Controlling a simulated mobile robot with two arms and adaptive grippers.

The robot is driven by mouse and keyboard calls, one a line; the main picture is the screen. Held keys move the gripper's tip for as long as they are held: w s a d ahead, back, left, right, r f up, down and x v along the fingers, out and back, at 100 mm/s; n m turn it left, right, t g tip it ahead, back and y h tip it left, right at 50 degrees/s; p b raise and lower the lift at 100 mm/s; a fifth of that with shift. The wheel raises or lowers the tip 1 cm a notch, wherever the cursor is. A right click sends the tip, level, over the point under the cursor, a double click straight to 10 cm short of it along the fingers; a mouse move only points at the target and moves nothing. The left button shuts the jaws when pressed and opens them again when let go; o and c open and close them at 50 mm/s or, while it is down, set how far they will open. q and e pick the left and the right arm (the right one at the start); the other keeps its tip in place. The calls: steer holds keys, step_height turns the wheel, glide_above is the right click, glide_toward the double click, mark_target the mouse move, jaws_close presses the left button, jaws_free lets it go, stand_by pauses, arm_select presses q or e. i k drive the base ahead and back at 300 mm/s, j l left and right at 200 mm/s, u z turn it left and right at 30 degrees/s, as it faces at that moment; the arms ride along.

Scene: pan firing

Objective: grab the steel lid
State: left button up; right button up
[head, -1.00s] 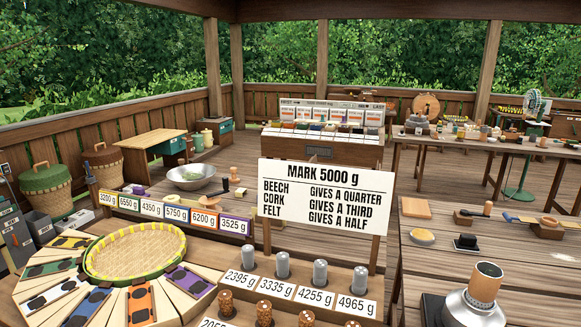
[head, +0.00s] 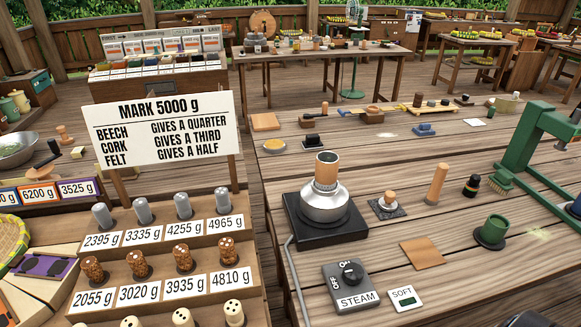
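A small round metal piece with a wooden knob (head: 388,201) sits on a dark square slab on the right-hand table.
A grey STEAM switch box (head: 352,287), a SOFT display (head: 405,299) and a brown square (head: 422,253) lie in front. The MARK sign (head: 162,136) and weight rack (head: 160,232) are left.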

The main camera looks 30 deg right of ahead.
mark_target(387, 202)
steer(key=z, duration=1.6)
steer(key=l+u, duration=0.75)
steer(key=u, duration=0.25)
steer(key=k+l+u, duration=0.1)
steer(key=l+u, duration=0.35)
steer(key=j, duration=0.1)
